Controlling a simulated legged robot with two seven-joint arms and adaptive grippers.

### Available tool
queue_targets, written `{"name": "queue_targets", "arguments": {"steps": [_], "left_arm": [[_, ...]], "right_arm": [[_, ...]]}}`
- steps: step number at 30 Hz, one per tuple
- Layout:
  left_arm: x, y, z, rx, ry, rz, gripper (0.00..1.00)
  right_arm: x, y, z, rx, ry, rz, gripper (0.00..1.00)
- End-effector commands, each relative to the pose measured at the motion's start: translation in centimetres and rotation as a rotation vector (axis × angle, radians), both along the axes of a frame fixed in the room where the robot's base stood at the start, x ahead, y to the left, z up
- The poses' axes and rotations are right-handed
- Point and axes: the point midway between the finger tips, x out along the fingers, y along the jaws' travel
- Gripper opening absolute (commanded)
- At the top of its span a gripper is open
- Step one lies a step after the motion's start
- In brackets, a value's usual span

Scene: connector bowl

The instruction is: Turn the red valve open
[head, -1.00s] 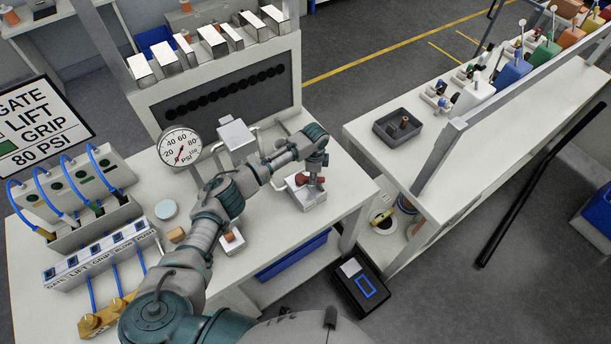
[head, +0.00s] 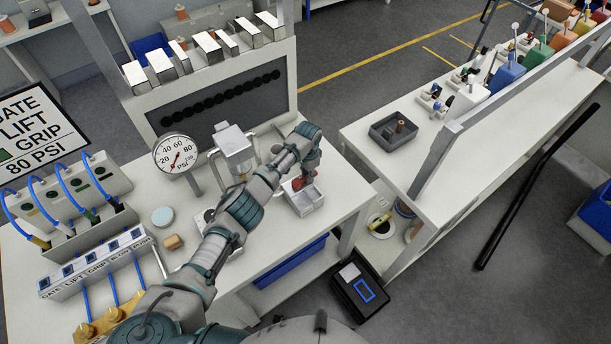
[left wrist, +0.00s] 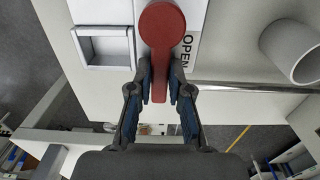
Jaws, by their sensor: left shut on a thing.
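The red valve (left wrist: 161,28) shows in the left wrist view as a round knob with a straight handle running down between my fingers. It lies over a white plate with an "OPEN" label (left wrist: 188,50) to the right of the handle. My left gripper (left wrist: 160,92) is shut on the handle, one finger on each side. In the head view, my left gripper (head: 308,170) is over the front right of the bench, and red parts of the valve (head: 299,183) show under it at a white box (head: 306,202). My right gripper is not in view.
A pressure gauge (head: 175,153) and a grey fixture (head: 235,150) stand behind my left arm. A labelled switch strip (head: 97,263) with blue hoses is at the left. A grey tray (head: 393,131) sits on the right bench. A gap separates the benches.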

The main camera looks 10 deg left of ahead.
Motion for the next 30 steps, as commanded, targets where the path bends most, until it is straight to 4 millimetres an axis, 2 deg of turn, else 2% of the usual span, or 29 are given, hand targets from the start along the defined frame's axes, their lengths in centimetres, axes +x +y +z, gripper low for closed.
{"name": "queue_targets", "arguments": {"steps": [1, 14, 15, 18, 26, 30], "left_arm": [[0.38, -0.52, 0.51, -0.011, -0.016, 0.000, 0.00], [0.55, -0.46, 0.70, -0.010, -0.020, 0.011, 0.00], [0.56, -0.45, 0.71, -0.011, -0.020, 0.011, 0.21], [0.50, -0.35, 0.64, -0.008, -0.018, 0.012, 0.44], [0.25, -0.04, 0.40, -0.006, -0.012, 0.013, 0.44], [0.27, 0.03, 1.13, -0.006, -0.012, 0.013, 0.44]], "right_arm": [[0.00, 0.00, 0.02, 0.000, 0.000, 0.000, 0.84], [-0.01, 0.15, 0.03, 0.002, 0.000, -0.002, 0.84], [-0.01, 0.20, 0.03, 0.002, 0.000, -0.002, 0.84], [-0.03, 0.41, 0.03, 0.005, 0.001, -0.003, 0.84], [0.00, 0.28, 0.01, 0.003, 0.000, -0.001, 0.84], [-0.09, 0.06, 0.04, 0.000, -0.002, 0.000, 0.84]]}}
